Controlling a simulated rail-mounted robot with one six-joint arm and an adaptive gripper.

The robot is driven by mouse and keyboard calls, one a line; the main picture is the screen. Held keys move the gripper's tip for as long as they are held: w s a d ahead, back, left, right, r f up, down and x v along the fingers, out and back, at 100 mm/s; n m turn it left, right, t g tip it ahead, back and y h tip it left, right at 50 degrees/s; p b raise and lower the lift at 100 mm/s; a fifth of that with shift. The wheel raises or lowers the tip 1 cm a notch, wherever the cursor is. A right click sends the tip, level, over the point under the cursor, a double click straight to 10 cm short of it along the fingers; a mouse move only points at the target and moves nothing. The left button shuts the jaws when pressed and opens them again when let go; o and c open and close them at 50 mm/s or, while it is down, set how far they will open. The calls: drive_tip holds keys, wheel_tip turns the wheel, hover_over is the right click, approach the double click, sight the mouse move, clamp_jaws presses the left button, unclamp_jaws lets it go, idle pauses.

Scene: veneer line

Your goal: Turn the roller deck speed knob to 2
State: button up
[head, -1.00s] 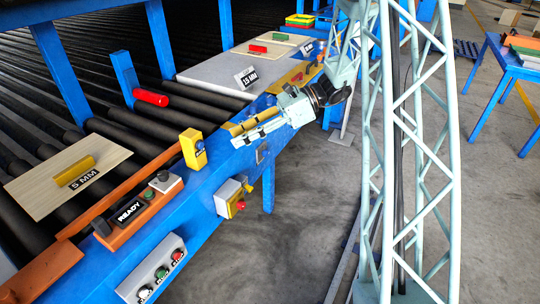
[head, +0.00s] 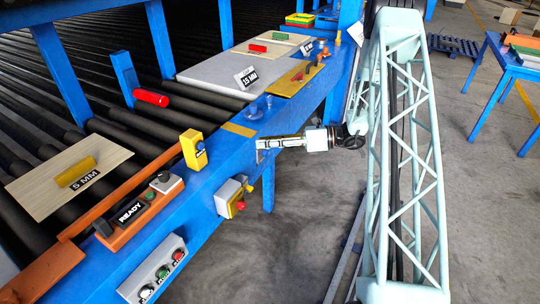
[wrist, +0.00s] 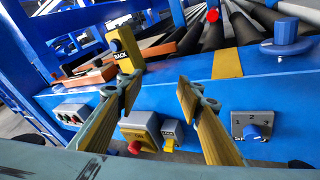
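In the head view my gripper (head: 260,143) is at the beam's front edge, and the knob cannot be made out there.
A grey box with a red button (wrist: 135,146) and a small yellow-levered switch (wrist: 170,143) sit left of the knob. A yellow BACK box (head: 194,148) stands on the beam. A larger blue knob (wrist: 286,32) rises from the beam top.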

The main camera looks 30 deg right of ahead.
drive_tip(key=w+d+f+m+t+h, duration=0.1)
drive_tip(key=d+f+m+t, duration=0.25)
drive_tip(key=d+f, duration=0.45)
drive_tip(key=m+t+h, duration=0.3)
drive_tip(key=m, duration=0.3)
approach(268, 154)
drive_tip(key=p+v, duration=0.1)
drive_tip(key=v, duration=0.3)
drive_tip(key=shift+s+d, duration=0.25)
drive_tip(key=shift+w+a, duration=0.1)
drive_tip(key=shift+w, duration=0.05)
drive_tip(key=shift+b+x, duration=0.95)
drive_tip(key=shift+x, duration=5.8)
drive_tip(key=c, duration=0.9)
